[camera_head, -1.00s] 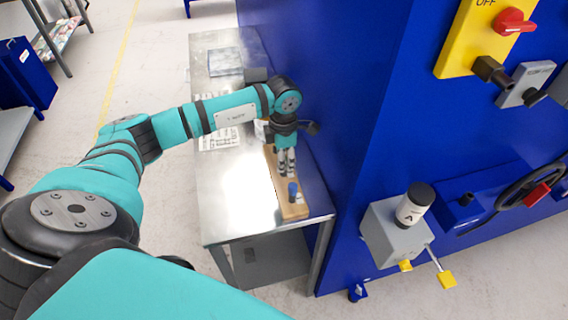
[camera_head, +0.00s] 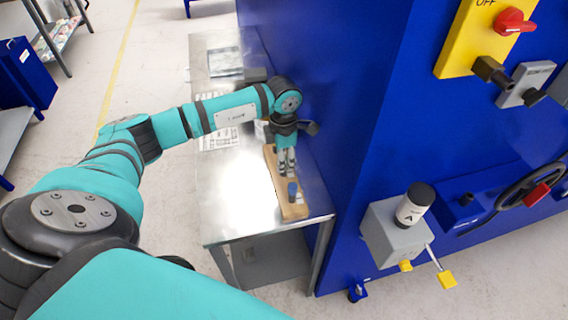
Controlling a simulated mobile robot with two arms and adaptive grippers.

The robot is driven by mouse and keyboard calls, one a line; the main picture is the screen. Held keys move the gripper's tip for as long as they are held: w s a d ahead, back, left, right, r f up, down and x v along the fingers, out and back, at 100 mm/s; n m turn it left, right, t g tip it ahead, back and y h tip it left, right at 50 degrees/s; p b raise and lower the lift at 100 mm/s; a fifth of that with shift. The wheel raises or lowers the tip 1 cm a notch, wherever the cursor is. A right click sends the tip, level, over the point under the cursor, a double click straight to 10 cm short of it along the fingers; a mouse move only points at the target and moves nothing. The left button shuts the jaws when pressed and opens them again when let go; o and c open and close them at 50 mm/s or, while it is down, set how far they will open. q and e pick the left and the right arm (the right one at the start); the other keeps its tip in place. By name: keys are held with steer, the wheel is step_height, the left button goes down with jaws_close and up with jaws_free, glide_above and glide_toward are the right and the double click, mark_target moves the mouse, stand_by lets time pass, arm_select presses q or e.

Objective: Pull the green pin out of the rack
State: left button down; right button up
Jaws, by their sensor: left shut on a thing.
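The rack (camera_head: 295,211) is a long wooden board on the metal side table, close to the blue machine. A blue pin (camera_head: 292,190) stands upright near its front end. My left gripper (camera_head: 287,172) points down over the middle of the rack, behind the blue pin. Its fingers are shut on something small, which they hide. I cannot make out the green pin. My right gripper is not in view.
The metal table (camera_head: 235,215) is bare left of the rack, with papers (camera_head: 218,138) further back. The blue machine wall (camera_head: 350,130) rises close on the right. A grey box (camera_head: 388,235) with a white, black-capped container (camera_head: 413,206) sticks out of the machine.

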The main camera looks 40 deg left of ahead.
arm_select(q)
steer(key=shift+r+p, duration=1)
steer(key=shift+r, duration=0.85)
stand_by(0.5)
steer(key=shift+r+p, duration=1.4)
steer(key=shift+r, duration=1)
